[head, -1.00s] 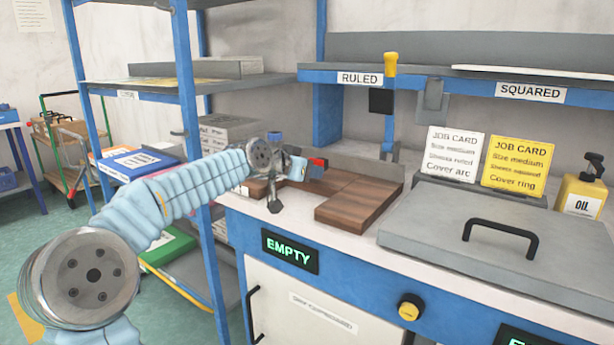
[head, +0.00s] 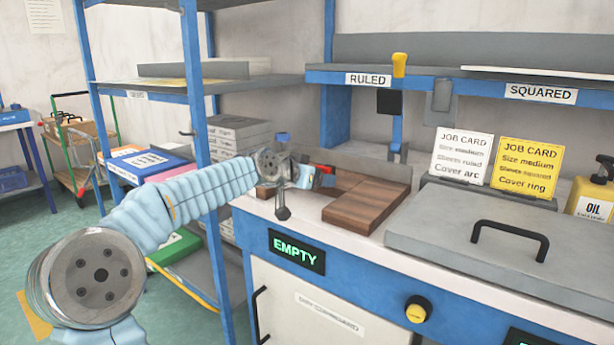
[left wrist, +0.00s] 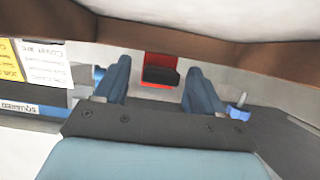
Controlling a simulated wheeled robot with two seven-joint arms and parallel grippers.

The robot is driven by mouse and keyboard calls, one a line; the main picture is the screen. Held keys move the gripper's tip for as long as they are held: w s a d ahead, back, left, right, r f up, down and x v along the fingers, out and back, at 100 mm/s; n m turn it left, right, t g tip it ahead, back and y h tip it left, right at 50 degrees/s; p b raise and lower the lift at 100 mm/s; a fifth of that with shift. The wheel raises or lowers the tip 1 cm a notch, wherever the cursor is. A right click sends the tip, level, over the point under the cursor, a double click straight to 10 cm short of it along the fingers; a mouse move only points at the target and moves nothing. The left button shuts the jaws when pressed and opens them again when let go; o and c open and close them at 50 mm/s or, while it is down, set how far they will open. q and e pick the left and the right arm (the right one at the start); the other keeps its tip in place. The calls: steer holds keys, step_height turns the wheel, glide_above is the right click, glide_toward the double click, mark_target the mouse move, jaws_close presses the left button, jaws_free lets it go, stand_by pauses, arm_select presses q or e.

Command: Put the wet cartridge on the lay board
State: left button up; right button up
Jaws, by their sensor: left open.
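A small red piece (head: 327,168) shows at the tip of my left gripper (head: 316,176), by the brown wooden board (head: 368,206) on the bench. In the left wrist view a red piece (left wrist: 158,62) with a black block (left wrist: 160,77) sits between the two blue fingers of my left gripper (left wrist: 158,85). The fingers are open, with gaps on both sides of the block. I cannot tell for certain whether this piece is the wet cartridge, or which surface is the lay board. The wooden board also shows in the left wrist view (left wrist: 230,52). My right gripper is not in view.
A grey lidded box top with a black handle (head: 510,238) covers the bench at right. Two job cards (head: 462,156) and an oil bottle (head: 592,200) stand behind it. A blue shelf post (head: 195,120) stands close beside my left arm. The wooden board's front part is clear.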

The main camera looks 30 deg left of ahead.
arm_select(q)
steer(key=b+v, duration=0.6)
steer(key=shift+s+a+f+b, duration=0.1)
steer(key=shift+f+b, duration=0.25)
steer(key=b+v, duration=0.2)
steer(key=v, duration=0.4)
steer(key=shift+r, duration=0.4)
